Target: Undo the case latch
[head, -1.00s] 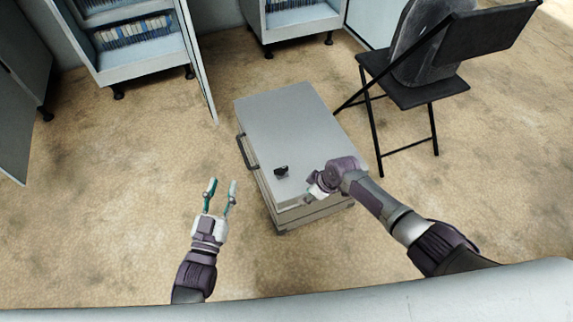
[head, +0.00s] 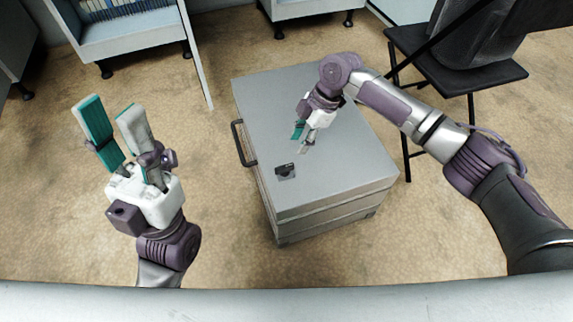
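A grey case (head: 322,181) stands on the floor in the middle of the head view, with a dark handle (head: 243,144) on its left side. A small dark latch (head: 285,171) lies on its top, near the front left. My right gripper (head: 302,141) is above the case top, just behind and right of the latch, with its fingers pointing down and slightly apart; it looks open and empty. It does not appear to touch the latch. My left gripper (head: 106,117) is raised at the left, away from the case, with its teal-padded fingers spread and nothing between them.
A black folding chair (head: 455,80) with a grey bag stands behind my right arm. Open cabinets (head: 130,40) line the back, and one cabinet door (head: 196,58) swings out left of the case. Carpet left and in front of the case is clear.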

